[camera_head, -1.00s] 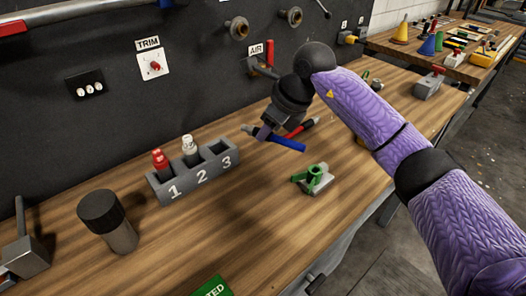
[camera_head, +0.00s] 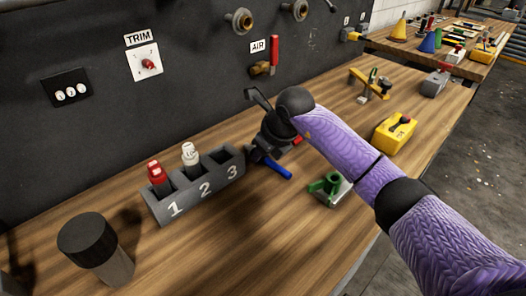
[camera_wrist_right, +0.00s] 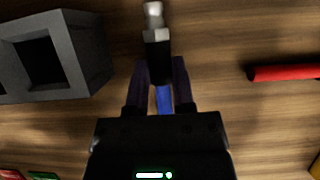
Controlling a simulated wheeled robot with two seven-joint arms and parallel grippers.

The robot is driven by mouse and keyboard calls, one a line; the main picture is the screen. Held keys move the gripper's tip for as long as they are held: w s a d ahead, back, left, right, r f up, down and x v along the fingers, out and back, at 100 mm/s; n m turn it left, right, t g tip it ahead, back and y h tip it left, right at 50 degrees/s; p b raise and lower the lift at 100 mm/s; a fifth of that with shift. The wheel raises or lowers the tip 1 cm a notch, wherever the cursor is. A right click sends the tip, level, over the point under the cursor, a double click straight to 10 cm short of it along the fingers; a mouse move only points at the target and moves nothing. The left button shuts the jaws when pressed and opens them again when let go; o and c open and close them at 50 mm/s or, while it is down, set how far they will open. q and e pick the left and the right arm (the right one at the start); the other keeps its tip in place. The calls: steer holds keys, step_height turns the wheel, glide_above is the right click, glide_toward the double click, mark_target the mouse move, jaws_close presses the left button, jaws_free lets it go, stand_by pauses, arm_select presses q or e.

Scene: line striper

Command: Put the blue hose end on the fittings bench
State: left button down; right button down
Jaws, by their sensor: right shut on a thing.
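The blue hose end (camera_head: 278,171) is at the near wooden bench (camera_head: 215,235), just right of the numbered rack. My right gripper (camera_head: 258,157) is low over the bench and shut on it. In the right wrist view, the fingers (camera_wrist_right: 160,75) close on both sides of the blue hose end (camera_wrist_right: 164,99), whose black and silver tip points away from the palm. I cannot tell whether it touches the bench top. A red hose end (camera_wrist_right: 285,73) lies apart to the right in that view. My left gripper is not in view.
The grey rack (camera_head: 165,212) holds a red-capped and a white-capped bottle in slots 1 and 2; slot 3 is empty. A green-handled fitting (camera_head: 327,187) and a yellow box (camera_head: 394,133) lie to the right. A second bench (camera_head: 440,50) with cones stands behind.

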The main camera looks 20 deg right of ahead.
steer(key=c, duration=0.6)
jaws_free()
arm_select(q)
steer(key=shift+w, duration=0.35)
arm_select(e)
steer(key=shift+o, duration=0.7)
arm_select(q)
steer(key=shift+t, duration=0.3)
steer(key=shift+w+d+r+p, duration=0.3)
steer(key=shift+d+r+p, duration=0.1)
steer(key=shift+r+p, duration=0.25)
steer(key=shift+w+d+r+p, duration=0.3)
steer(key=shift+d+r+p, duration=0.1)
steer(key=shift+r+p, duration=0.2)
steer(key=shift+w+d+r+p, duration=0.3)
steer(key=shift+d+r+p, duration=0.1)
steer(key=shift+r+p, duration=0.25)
arm_select(e)
steer(key=v, duration=1.2)
